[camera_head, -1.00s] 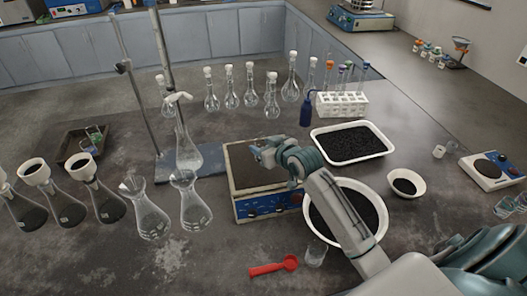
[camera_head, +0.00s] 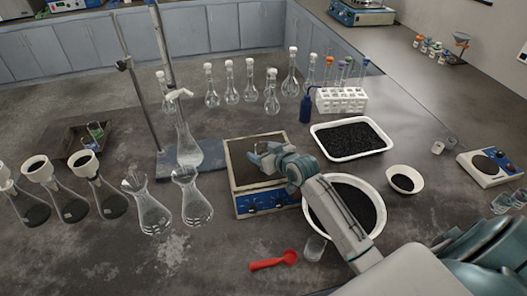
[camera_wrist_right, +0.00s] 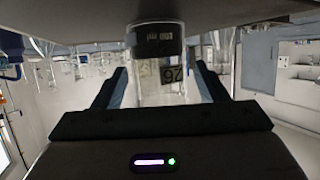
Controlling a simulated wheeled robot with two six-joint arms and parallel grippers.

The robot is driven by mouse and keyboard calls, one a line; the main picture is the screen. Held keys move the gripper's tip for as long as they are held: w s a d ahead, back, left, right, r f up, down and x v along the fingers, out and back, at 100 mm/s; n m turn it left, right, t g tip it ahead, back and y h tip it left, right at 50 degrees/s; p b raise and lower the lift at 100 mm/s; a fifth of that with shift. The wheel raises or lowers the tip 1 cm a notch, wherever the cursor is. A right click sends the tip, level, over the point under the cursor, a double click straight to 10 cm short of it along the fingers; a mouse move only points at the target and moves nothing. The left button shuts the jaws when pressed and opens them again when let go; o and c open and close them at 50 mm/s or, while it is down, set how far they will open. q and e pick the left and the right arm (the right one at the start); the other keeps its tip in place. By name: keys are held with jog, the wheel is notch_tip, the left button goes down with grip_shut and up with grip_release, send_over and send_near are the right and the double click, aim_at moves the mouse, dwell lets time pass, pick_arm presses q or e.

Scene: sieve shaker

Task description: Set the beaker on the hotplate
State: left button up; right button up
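The hotplate (camera_head: 238,172) is a boxy unit with a flat square top and a blue front panel with knobs, near the middle of the bench. My right gripper (camera_head: 262,156) is over its top. In the right wrist view, a clear glass beaker (camera_wrist_right: 160,85) with a dark band and dark markings stands between my right fingers (camera_wrist_right: 160,80), which close in on its sides. That view appears upside down, with a dark flat surface close to the beaker's dark end; I cannot tell whether they touch. The beaker is mostly hidden by the gripper in the head view. My left gripper is out of view.
A white bowl (camera_head: 376,186) and a tray (camera_head: 318,140) of black grains lie right of the hotplate. A stand (camera_head: 215,158) and flasks (camera_head: 192,205) are left. A red scoop (camera_head: 272,262) and small glass (camera_head: 315,248) lie in front. Bare bench is at front left.

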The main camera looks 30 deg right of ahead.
jog(key=shift+r, duration=0.25)
jog(key=shift+s+d, duration=0.1)
jog(key=shift+s, duration=0.25)
jog(key=b+v, duration=0.2)
jog(key=v, duration=0.7)
jog(key=shift+s+d, duration=0.1)
jog(key=shift+s, duration=0.2)
jog(key=shift+v, duration=0.85)
jog(key=shift+r, duration=0.1)
